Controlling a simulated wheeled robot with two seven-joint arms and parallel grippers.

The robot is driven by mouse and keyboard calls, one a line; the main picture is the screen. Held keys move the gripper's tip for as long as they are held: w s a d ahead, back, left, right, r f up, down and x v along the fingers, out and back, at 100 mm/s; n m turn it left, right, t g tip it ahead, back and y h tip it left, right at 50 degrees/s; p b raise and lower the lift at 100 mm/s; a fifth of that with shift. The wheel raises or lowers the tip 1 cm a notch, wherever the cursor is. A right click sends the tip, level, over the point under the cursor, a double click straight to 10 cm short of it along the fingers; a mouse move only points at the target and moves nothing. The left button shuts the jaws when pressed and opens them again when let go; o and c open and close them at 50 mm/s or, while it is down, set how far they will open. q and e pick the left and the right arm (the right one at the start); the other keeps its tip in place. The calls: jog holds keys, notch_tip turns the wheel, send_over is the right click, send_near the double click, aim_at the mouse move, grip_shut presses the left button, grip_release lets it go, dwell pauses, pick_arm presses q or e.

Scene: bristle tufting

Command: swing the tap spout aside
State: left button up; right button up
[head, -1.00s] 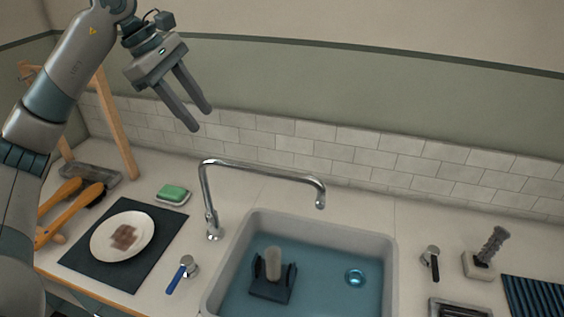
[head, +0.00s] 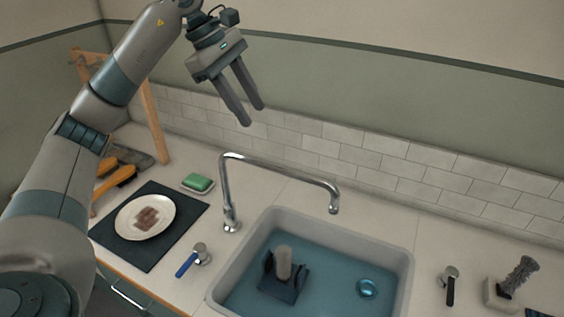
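The chrome tap spout (head: 281,167) rises at the left back corner of the sink and reaches right, its tip hanging over the sink's back part. My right gripper is not in view.
The sink (head: 405,268) holds blue water, a dark stand with a pale cylinder (head: 284,264) and a shiny round item (head: 367,288). A plate (head: 145,216) on a dark mat (head: 188,213), green soap (head: 198,183) and a wooden frame (head: 153,120) are left. A brush (head: 519,275) stands right.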

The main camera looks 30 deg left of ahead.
aim_at(284, 167)
pick_arm(q)
jog(key=p+x, duration=0.5)
jog(key=x, duration=1)
jog(key=shift+d+f, duration=0.1)
jog(key=shift+f, duration=0.2)
jog(key=shift+w+d+f+p, duration=0.2)
jog(key=shift+f+p, duration=0.1)
jog(key=shift+f, duration=0.3)
jog(key=shift+c, duration=0.2)
grip_shut()
